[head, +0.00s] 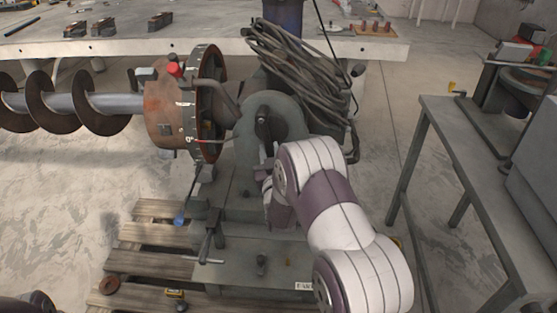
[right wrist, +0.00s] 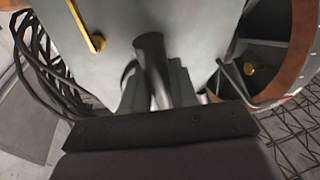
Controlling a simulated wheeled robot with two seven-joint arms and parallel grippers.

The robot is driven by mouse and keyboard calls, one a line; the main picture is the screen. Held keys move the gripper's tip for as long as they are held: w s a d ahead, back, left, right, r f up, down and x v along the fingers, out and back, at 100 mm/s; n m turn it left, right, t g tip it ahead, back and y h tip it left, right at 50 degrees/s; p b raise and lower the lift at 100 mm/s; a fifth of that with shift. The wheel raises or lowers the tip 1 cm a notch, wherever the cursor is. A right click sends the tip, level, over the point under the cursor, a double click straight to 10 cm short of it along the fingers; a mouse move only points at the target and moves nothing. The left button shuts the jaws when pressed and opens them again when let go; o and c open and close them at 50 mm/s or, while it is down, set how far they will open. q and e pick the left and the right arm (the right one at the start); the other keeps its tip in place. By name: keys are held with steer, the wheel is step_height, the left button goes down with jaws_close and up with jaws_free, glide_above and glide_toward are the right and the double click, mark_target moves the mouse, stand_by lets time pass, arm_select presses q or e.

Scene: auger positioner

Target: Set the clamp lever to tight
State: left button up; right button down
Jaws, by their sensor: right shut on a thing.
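The auger positioner is a grey-green machine (head: 240,170) on a wooden pallet. A rusty drum with a graduated ring (head: 205,105) faces left and carries a long auger (head: 75,103). My right arm reaches in from the lower right, and its gripper (head: 266,175) is at the housing's side, partly hidden by my own wrist. In the right wrist view a dark cylindrical lever (right wrist: 153,62) stands out from a grey face, between the fingers. My right gripper is shut on this lever. Its tight or loose setting cannot be read. My left gripper does not show.
A coiled cable bundle (head: 300,75) hangs behind the housing. A T-handled screw (head: 208,238) stands at the machine's front left. A grey bench (head: 470,130) stands at the right, a long table (head: 200,45) at the back. Floor left of the pallet (head: 130,262) is clear.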

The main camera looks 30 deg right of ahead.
steer(key=a+m+b, duration=0.1)
steer(key=w+m+b, duration=0.1)
steer(key=shift+a+f+m, duration=0.2)
steer(key=shift+a+m, duration=0.1)
steer(key=shift+a, duration=0.1)
stand_by(0.3)
steer(key=c, duration=1)
jaws_free()
steer(key=shift+w+a, duration=0.1)
steer(key=v, duration=1.2)
steer(key=shift+s+a+f, duration=0.2)
steer(key=shift+s+f, duration=0.05)
steer(key=shift+s, duration=0.05)
